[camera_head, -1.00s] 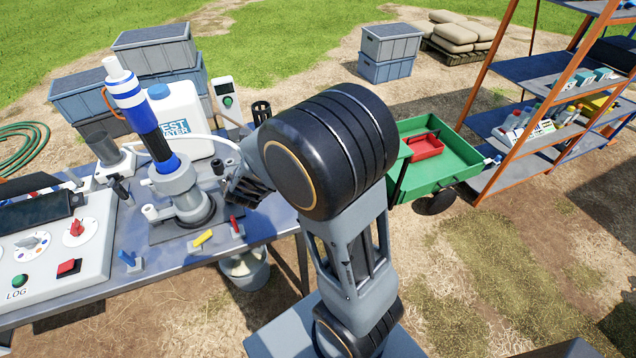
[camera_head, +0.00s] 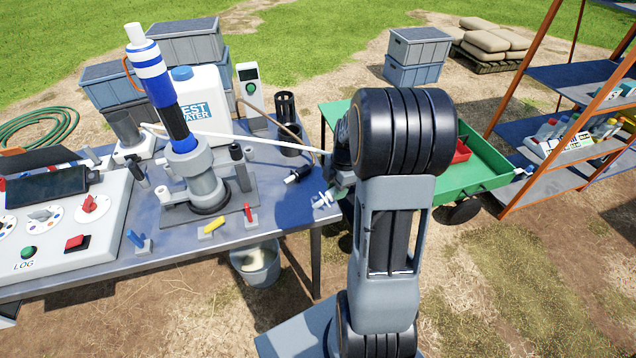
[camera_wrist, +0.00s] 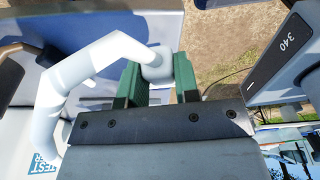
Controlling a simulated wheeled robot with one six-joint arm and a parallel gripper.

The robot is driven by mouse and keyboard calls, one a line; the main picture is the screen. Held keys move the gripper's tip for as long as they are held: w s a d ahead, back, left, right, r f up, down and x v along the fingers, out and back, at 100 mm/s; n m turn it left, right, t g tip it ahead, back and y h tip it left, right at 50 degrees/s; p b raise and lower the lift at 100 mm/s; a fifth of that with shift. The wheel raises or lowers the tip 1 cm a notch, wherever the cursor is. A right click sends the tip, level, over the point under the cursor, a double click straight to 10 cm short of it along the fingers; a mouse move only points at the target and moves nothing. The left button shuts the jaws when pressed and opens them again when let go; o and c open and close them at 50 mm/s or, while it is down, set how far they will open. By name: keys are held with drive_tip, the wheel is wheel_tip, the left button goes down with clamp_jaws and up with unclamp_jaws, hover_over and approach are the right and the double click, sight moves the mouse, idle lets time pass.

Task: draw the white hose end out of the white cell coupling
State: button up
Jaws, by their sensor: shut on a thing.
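The white hose (camera_head: 250,142) runs from beside the grey cup on the left, past the front of the test water jug, to my gripper. My gripper (camera_wrist: 155,75) has green fingers, shut on the white hose end (camera_wrist: 158,60); the hose bends away to the left in the wrist view. In the head view my arm hides most of the gripper, at the table's right end. I cannot pick out the white cell coupling with certainty. The grey stand (camera_head: 204,183) with the blue and white cylinder (camera_head: 148,65) is well left of my gripper.
The table (camera_head: 270,208) holds the jug (camera_head: 207,100), a black holder (camera_head: 287,108), a dark fitting (camera_head: 298,174), a yellow lever (camera_head: 214,223) and the control panel (camera_head: 65,228). A green cart (camera_head: 490,170) stands right behind my arm. A bucket (camera_head: 256,262) is below the table.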

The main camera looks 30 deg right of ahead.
sight(312, 200)
drive_tip(key=w+a+y, duration=0.1)
drive_tip(key=w+a+f+m+y+b, duration=0.1)
drive_tip(key=shift+a+y, duration=0.15)
drive_tip(key=shift+y, duration=0.25)
drive_tip(key=w, duration=0.1)
drive_tip(key=w+a+r+m+t+y, duration=0.1)
drive_tip(key=shift+w+b, duration=0.3)
drive_tip(key=shift+b, duration=0.1)
drive_tip(key=shift+w+r, duration=0.15)
drive_tip(key=shift+w, duration=0.2)
drive_tip(key=shift+f+b, duration=1)
drive_tip(key=shift+f, duration=1.35)
drive_tip(key=shift+f+b, duration=0.8)
drive_tip(key=shift+b, duration=0.15)
